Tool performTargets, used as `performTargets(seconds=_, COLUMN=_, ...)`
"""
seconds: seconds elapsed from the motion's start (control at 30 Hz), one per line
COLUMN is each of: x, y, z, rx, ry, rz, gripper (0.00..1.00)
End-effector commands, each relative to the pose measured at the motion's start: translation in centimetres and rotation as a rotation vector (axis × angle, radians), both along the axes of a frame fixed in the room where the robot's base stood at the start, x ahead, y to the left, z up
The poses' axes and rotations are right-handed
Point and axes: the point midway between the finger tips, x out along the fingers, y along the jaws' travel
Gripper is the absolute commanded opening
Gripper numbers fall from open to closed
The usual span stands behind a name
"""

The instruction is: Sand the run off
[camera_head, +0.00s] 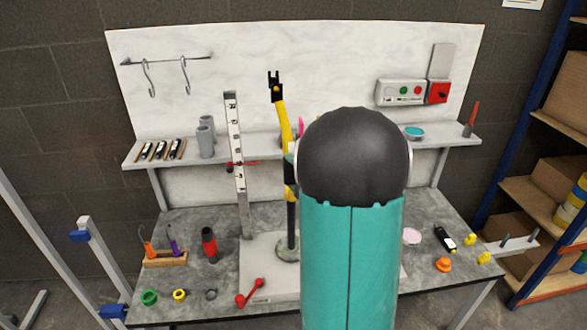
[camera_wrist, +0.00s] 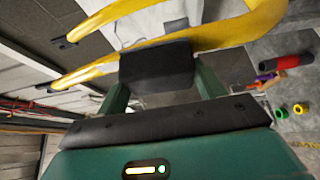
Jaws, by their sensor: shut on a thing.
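A yellow forked frame part (camera_head: 283,118) stands upright on the bench, with a black end at its top and a dark post below. In the wrist view its two yellow tubes (camera_wrist: 215,38) run across the upper part. My gripper (camera_wrist: 160,88) is shut on a dark block (camera_wrist: 157,66), which looks like a sanding block. The block lies right at the lower yellow tube and overlaps it in the picture; I cannot tell whether they touch. The run itself cannot be made out. In the head view my arm hides the gripper and part of the yellow piece.
A tall ruler-like gauge (camera_head: 236,160) with a red pointer stands just left of the yellow part. The grey bench (camera_head: 190,282) holds a red-black cylinder (camera_head: 209,244), a wooden tool holder (camera_head: 165,259) and coloured rings. A shelf (camera_head: 225,145) crosses behind.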

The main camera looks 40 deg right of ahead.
Motion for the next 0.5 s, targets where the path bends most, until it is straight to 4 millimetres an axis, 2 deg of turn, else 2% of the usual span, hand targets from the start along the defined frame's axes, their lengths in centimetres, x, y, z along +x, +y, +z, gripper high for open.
performTargets(seconds=0.1, x=0.0, y=0.0, z=-1.2, rx=0.004, ry=0.007, rz=-0.003, gripper=0.47)
performTargets(seconds=0.37, x=-0.1, y=0.0, z=-2.0, rx=0.001, ry=0.004, rz=-0.001, gripper=0.47)
performTargets(seconds=0.5, x=-0.1, y=0.0, z=-3.1, rx=0.003, ry=0.004, rz=-0.001, gripper=0.47)
